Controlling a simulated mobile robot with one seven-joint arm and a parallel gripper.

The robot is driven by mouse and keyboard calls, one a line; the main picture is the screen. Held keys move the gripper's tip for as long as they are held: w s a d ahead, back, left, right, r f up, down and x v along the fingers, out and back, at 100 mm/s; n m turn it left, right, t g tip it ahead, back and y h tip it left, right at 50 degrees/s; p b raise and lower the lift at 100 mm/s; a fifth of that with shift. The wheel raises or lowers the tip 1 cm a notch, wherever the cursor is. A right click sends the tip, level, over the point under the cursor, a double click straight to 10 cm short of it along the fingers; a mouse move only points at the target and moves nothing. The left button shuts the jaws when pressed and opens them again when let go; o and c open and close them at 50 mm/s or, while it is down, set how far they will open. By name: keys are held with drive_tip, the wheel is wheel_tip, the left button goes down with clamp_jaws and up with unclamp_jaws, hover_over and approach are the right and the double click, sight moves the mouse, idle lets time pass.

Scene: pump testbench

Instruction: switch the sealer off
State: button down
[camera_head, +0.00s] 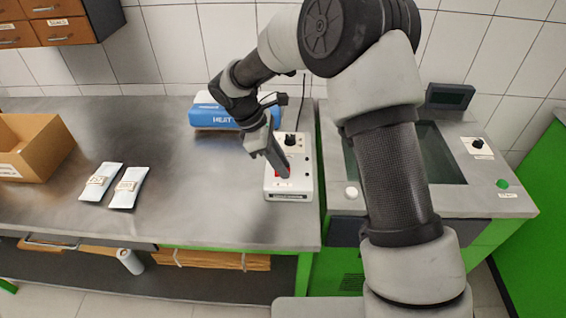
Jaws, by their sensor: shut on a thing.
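A white control box (300,186) stands on the steel bench near its right end. It has a black knob (291,139) toward its back and a red switch (281,173) on its top. I take it to be the sealer's box, but its label is too small to read. My gripper (285,172) points down over the box, with its fingertips at the red switch. It is shut on the switch, which the fingers partly hide. The switch's position cannot be told.
A blue and white box (211,116) lies behind my gripper. Two white pouches (128,188) and an open cardboard box (35,148) are on the left. A machine with a dark window (440,165) stands to the right. The bench's middle is clear.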

drive_tip(key=c, duration=1.6)
unclamp_jaws()
drive_tip(key=shift+o, duration=0.2)
drive_tip(key=shift+r, duration=0.1)
drive_tip(key=p+v, duration=0.1)
drive_tip(key=v, duration=1.6)
drive_tip(key=shift+p, duration=0.4)
drive_tip(key=shift+r, duration=0.15)
